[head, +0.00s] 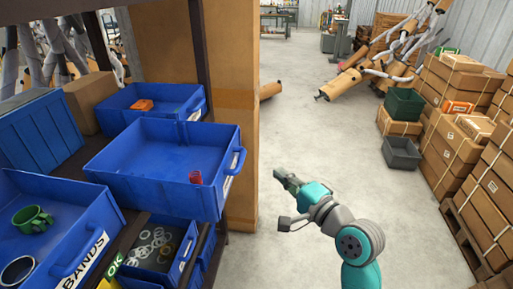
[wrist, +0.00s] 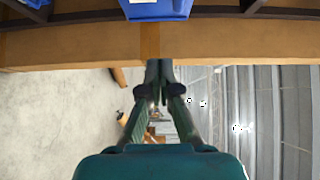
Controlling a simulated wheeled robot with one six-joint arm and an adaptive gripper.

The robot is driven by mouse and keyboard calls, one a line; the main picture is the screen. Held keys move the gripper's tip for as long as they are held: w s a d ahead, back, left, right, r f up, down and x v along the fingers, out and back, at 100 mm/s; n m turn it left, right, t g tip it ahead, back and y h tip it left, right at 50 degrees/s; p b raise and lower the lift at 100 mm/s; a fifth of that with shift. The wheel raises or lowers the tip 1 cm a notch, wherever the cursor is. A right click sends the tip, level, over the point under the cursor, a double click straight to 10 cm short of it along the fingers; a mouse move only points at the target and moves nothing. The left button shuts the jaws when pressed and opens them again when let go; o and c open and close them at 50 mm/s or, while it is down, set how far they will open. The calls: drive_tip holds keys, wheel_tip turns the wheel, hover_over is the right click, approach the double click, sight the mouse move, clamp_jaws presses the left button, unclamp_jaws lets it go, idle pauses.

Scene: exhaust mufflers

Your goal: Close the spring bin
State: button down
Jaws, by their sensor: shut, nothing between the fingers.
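A blue bin (head: 130,170) juts out of the rack toward the aisle in the head view. It has a handle on its right end and a small red part (head: 195,178), perhaps a spring, near that end. Its front label is too oblique to read, so I cannot tell for sure that it is the spring bin. My gripper (head: 282,173) is shut and empty, to the right of this bin and apart from it, over the aisle floor. In the wrist view my gripper (wrist: 159,66) points at a brown surface, with part of a blue bin (wrist: 157,12) at the top edge.
A blue bin with an orange part (head: 143,104) sits behind. A bin labelled BANDS (head: 75,215) and a lower bin of rings (head: 190,245) are nearer. A cardboard-brown panel (head: 235,130) stands beside the rack. Cartons (head: 455,130) line the right; the aisle floor is open.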

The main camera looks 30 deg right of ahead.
sight(173, 154)
drive_tip(key=w+a, duration=0.1)
drive_tip(key=w, duration=0.3)
drive_tip(key=w+a, duration=0.1)
drive_tip(key=w, duration=0.2)
drive_tip(key=w+a, duration=0.1)
drive_tip(key=w, duration=0.3)
drive_tip(key=shift+w+a+r, duration=0.15)
drive_tip(key=shift+w+a, duration=0.1)
drive_tip(key=shift+w, duration=0.1)
drive_tip(key=shift+w+a, duration=0.35)
drive_tip(key=shift+a, duration=0.1)
drive_tip(key=w+a, duration=0.4)
drive_tip(key=a, duration=0.1)
drive_tip(key=w+a, duration=0.4)
drive_tip(key=a, duration=0.2)
drive_tip(key=w+a, duration=0.4)
drive_tip(key=a, duration=0.2)
drive_tip(key=shift+w+a, duration=0.2)
drive_tip(key=shift+w, duration=0.15)
drive_tip(key=shift+a+r, duration=0.1)
drive_tip(key=shift+a, duration=0.05)
drive_tip(key=shift+w+a+r, duration=0.1)
drive_tip(key=shift+a, duration=0.05)
